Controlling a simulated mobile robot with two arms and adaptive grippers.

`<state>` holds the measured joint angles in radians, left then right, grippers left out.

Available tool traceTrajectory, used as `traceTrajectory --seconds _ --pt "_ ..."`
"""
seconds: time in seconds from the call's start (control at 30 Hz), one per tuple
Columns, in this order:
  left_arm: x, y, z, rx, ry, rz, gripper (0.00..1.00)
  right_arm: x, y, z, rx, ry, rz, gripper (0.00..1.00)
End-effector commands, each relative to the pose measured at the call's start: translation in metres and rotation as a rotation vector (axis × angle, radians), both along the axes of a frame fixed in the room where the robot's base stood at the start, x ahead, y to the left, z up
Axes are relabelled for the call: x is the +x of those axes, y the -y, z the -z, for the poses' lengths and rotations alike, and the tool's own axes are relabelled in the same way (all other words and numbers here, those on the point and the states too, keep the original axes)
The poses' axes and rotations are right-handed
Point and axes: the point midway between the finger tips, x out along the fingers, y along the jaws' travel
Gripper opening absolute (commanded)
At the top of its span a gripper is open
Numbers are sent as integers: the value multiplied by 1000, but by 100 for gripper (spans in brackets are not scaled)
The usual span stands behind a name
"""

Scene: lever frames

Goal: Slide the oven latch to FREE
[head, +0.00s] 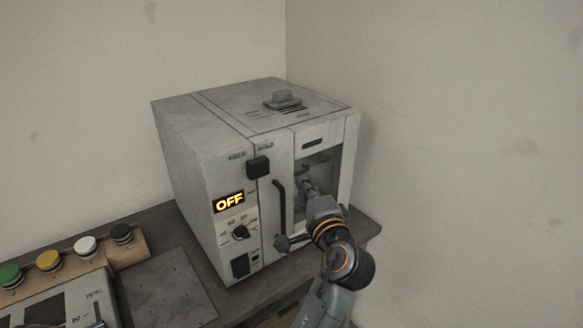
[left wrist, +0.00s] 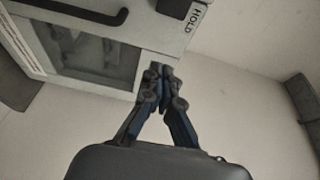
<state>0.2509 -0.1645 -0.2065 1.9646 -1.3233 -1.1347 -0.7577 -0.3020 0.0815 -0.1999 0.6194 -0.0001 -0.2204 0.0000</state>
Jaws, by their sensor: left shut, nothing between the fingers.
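The oven (head: 232,215) is a pale grey box on a dark bench. Its latch (head: 259,167) is a black square knob high on the front, under the HOLD label and to the right of the FREE label. In the left wrist view the latch (left wrist: 174,7) is cut by the top edge, beside HOLD. My left gripper (head: 304,184) is in front of the door window, right of and lower than the latch and apart from it. In the left wrist view its fingers (left wrist: 160,75) are together and empty. My right gripper is not in view.
A black door handle (head: 281,208) stands left of the window, near my left gripper. The display (head: 229,202) reads OFF, above a dial (head: 240,233). Coloured buttons (head: 48,260) line the bench at left. A grey knob (head: 285,98) sits on the oven's top. The wall is behind.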

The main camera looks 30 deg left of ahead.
Motion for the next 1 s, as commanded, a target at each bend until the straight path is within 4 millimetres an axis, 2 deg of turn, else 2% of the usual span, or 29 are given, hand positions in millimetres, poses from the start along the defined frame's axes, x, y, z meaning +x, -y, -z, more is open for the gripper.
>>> traceTrajectory --seconds 0.33,0.47,0.93,1.0 --pt "0 -1 -1 2 3 -2 0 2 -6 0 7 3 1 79" --pt "6 -8 -1 3 3 -3 0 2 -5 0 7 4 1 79" --pt "68 -77 -1 2 3 -3 0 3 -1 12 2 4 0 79" --pt "55 -81 -2 1 1 -1 0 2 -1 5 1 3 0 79"
